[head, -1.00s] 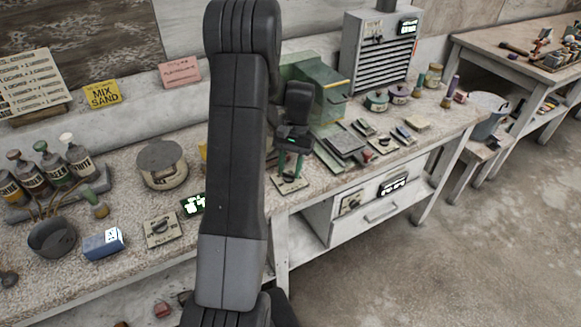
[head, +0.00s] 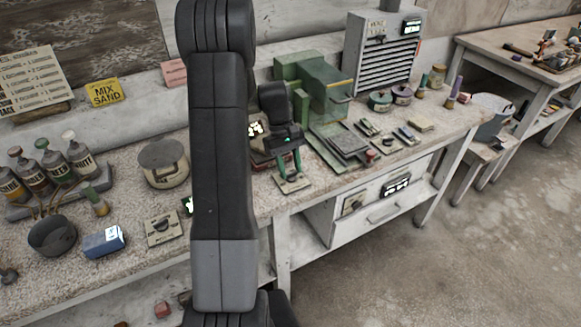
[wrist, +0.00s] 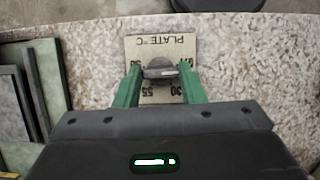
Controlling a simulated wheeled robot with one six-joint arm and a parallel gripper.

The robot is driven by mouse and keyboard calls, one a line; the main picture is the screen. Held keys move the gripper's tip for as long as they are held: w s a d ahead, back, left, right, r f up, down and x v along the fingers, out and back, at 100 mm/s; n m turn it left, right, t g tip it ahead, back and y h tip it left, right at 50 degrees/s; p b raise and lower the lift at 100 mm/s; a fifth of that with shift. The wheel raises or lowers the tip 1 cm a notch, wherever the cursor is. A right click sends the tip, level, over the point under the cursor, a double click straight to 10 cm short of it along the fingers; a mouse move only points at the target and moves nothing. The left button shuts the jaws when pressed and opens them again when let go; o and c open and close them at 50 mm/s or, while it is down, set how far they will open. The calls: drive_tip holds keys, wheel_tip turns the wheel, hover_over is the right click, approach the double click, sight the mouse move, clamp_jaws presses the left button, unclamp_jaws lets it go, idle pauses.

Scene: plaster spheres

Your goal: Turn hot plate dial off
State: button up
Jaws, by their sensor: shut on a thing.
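A small pale dial plate (wrist: 160,45) marked "PLATE °C" lies on the bench; its lettering is upside down in the wrist view. The numbers 30 and 55 show on its near side. A grey dial knob (wrist: 160,70) sits at its middle, its bar lying roughly crosswise in this view. My gripper (wrist: 161,77) has its green fingers on either side of the knob and is shut on it. In the head view my gripper (head: 291,168) reaches down to the same dial plate (head: 293,183) at the bench's front edge. The knob's exact pointer setting is unclear.
A green machine (head: 325,85) stands behind the gripper. Another dial plate (head: 163,228), a blue box (head: 104,242) and a round lidded pot (head: 163,163) are to the left. A lit readout (head: 255,129) shows beside my arm. A drawer unit (head: 380,205) is below right.

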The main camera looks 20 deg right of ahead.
drive_tip(key=shift+n+h, duration=0.4)
drive_tip(key=shift+n, duration=0.8)
drive_tip(key=o, duration=1)
drive_tip(key=shift+a, duration=0.1)
drive_tip(key=v, duration=1.4)
drive_tip(key=shift+s+b, duration=0.25)
drive_tip(key=shift+b, duration=0.15)
drive_tip(key=shift+f, duration=0.15)
